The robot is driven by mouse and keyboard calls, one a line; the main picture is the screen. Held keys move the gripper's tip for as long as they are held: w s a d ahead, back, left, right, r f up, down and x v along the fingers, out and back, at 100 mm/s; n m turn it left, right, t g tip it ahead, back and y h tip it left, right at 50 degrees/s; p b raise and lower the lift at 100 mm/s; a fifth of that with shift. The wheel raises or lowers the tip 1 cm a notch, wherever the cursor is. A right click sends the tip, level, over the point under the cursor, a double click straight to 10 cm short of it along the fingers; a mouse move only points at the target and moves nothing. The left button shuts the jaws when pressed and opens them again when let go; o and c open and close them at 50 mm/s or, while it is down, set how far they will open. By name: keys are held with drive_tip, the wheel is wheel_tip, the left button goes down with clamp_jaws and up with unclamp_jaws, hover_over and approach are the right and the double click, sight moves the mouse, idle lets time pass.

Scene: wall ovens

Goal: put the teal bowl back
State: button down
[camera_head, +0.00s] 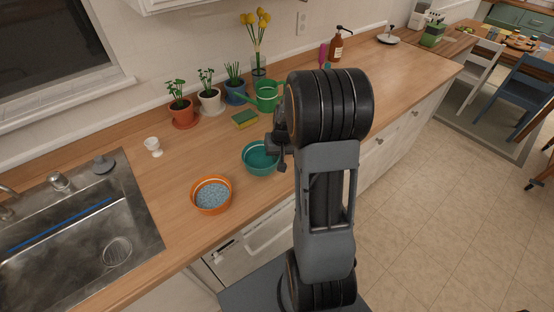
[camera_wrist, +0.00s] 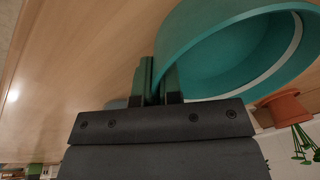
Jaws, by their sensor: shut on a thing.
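The teal bowl (camera_head: 259,160) is upright over the wooden counter, near its front edge, to the right of an orange bowl. My gripper (camera_head: 281,150) is at the right side of the teal bowl, shut on its rim. In the wrist view, the teal bowl (camera_wrist: 205,35) fills the upper right, and the fingers (camera_wrist: 158,82) pinch its wall at the left end. The inside that shows looks empty. I cannot tell whether its base touches the counter. My arm hides part of the counter behind it.
The orange bowl (camera_head: 211,196) with blue-grey contents stands close left. Behind are a sponge (camera_head: 245,119), a green watering can (camera_head: 266,96), potted plants (camera_head: 209,98) and a white cup (camera_head: 153,146). A sink (camera_head: 75,235) is at left. Counter between the cup and teal bowl is clear.

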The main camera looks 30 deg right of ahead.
drive_tip(key=shift+f, duration=1)
drive_tip(key=shift+f, duration=0.15)
drive_tip(key=c, duration=1.3)
unclamp_jaws()
wheel_tip(320, 180, up, 12)
drive_tip(key=s+f, duration=0.1)
drive_tip(key=s, duration=0.1)
drive_tip(key=s+a+r+n+t, duration=0.1)
drive_tip(key=s+a+r+n, duration=0.1)
drive_tip(key=s+a, duration=0.4)
drive_tip(key=s+a+r+n+t, duration=0.1)
drive_tip(key=s+a+r+n, duration=0.1)
drive_tip(key=s+a+r, duration=0.2)
drive_tip(key=s+a, duration=0.2)
drive_tip(key=a, duration=0.2)
drive_tip(key=shift+a+r+t+h+b, duration=0.15)
drive_tip(key=shift+a+t+h+b, duration=0.15)
drive_tip(key=shift+a+h, duration=0.1)
